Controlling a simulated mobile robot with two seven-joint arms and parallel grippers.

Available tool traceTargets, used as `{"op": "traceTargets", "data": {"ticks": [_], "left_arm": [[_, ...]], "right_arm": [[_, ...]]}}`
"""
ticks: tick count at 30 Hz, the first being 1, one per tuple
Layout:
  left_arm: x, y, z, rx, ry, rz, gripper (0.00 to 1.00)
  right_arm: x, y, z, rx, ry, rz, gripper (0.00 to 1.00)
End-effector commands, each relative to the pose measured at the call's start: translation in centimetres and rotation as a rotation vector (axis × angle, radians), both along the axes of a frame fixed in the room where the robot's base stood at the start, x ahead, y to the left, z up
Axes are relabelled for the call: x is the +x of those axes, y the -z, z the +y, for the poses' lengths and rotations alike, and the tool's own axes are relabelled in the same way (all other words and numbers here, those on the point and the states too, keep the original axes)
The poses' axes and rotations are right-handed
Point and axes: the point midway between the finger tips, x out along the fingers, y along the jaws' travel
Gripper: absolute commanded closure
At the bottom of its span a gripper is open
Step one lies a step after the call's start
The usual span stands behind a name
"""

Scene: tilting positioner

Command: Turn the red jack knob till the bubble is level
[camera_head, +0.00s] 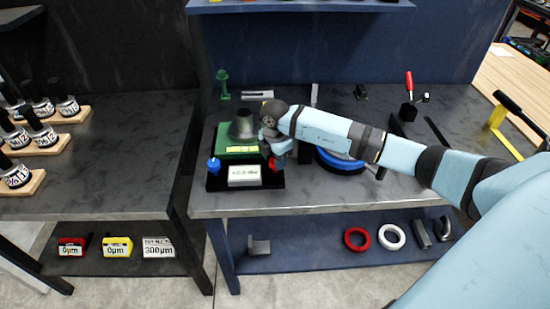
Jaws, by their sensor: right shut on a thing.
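The red jack knob (276,164) is at the front right of the black positioner base (216,184) and is partly covered by my gripper. My right gripper (275,154) comes down over it from the right and is shut on it. A blue knob (213,166) stands at the front left. A green plate (226,137) lies on top. A small yellow-green vial (241,149) sits at its front edge; the bubble is too small to make out. My left gripper is not in view.
A grey cylinder (243,128) stands on the green plate. A white label plate (244,175) is on the base's front. Behind are a green stand (223,84) and a grey bar (257,95). A blue ring (340,165) lies under my right arm. The bench (310,203) is clear in front.

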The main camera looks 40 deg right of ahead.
Motion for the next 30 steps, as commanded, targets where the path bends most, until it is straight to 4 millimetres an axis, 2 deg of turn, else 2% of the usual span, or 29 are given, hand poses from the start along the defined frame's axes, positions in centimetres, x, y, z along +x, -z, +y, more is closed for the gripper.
{"op": "traceTargets", "data": {"ticks": [7,8,11,22,26,30], "left_arm": [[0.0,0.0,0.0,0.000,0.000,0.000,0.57],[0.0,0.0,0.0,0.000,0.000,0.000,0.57],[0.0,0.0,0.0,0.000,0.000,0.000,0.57],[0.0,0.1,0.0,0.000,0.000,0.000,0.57],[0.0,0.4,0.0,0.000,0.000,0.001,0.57],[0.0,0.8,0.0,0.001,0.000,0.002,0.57]], "right_arm": [[0.1,-0.1,-0.1,-0.001,0.001,-0.002,0.82],[0.1,-0.1,-0.1,-0.001,0.001,-0.002,0.56],[0.1,-0.1,-0.1,-0.001,0.000,-0.002,0.33],[0.1,-0.6,0.0,0.000,0.000,-0.003,0.33],[0.1,-2.4,0.0,0.001,-0.001,-0.004,0.33],[0.1,-5.6,-0.1,-0.001,-0.001,-0.005,0.33]]}}
